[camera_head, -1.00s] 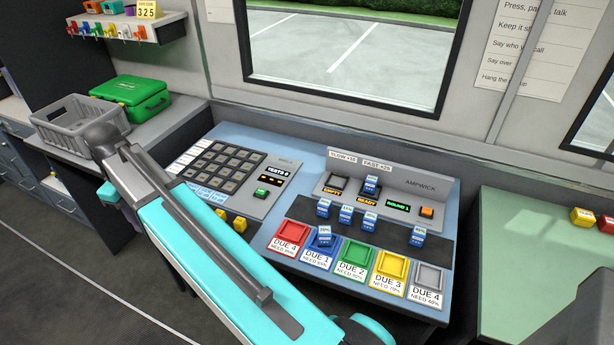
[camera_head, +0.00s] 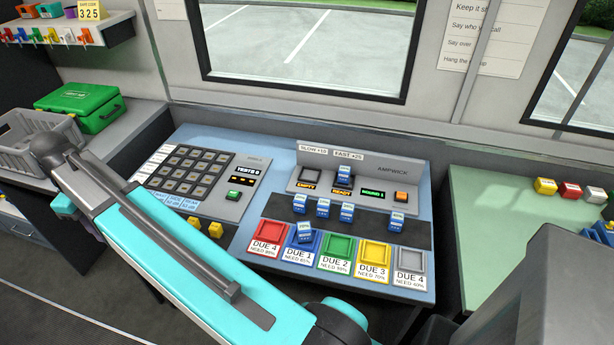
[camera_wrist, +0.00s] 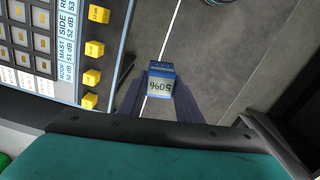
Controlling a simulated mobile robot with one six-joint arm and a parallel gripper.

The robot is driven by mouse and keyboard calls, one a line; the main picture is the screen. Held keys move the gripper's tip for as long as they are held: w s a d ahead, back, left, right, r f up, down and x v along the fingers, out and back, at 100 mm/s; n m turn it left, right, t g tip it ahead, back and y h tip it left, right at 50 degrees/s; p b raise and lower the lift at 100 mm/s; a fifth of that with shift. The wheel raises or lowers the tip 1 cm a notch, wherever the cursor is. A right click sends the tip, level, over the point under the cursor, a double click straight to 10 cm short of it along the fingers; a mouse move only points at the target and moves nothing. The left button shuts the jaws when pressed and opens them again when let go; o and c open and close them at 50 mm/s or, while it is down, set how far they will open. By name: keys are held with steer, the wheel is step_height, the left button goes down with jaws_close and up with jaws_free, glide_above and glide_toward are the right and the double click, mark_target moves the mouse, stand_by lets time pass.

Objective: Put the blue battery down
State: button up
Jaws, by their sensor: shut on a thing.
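The battery is held over the grey floor, off the console's edge. In the head view I cannot make out the held battery. Other blue batteries stand on the console (camera_head: 250,200): several on the dark strip (camera_head: 372,225), one in the charger slot marked READY (camera_head: 344,175), and one tilted (camera_head: 305,233) at the blue DUE 1 tray (camera_head: 293,247). Red, green, yellow and grey trays sit beside it.
Yellow blocks (camera_wrist: 90,76) line the console edge by the keypad (camera_head: 188,172). A green table (camera_head: 490,225) stands at the right with small coloured blocks. A grey crate (camera_head: 45,150) and green case (camera_head: 85,105) are at the left. Open floor lies in front.

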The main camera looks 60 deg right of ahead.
steer(key=s+d+m+p, duration=0.1)
steer(key=s+d+m, duration=0.2)
steer(key=d, duration=1.3)
steer(key=s+d+m+p, duration=0.1)
steer(key=s+d+m, duration=0.15)
steer(key=d, duration=1.35)
steer(key=s+d+m+p, duration=0.1)
steer(key=s+d+m, duration=0.1)
steer(key=s+d, duration=0.8)
steer(key=s+d+m, duration=0.3)
steer(key=s+d, duration=0.7)
steer(key=d, duration=0.6)
steer(key=shift+d+m+p, duration=0.15)
steer(key=shift+m+p, duration=0.2)
steer(key=shift+f, duration=0.2)
steer(key=shift+f+p, duration=0.95)
steer(key=shift+f, duration=2.05)
steer(key=shift+f, duration=0.1)
steer(key=shift+f+p, duration=0.65)
steer(key=shift+f, duration=1.1)
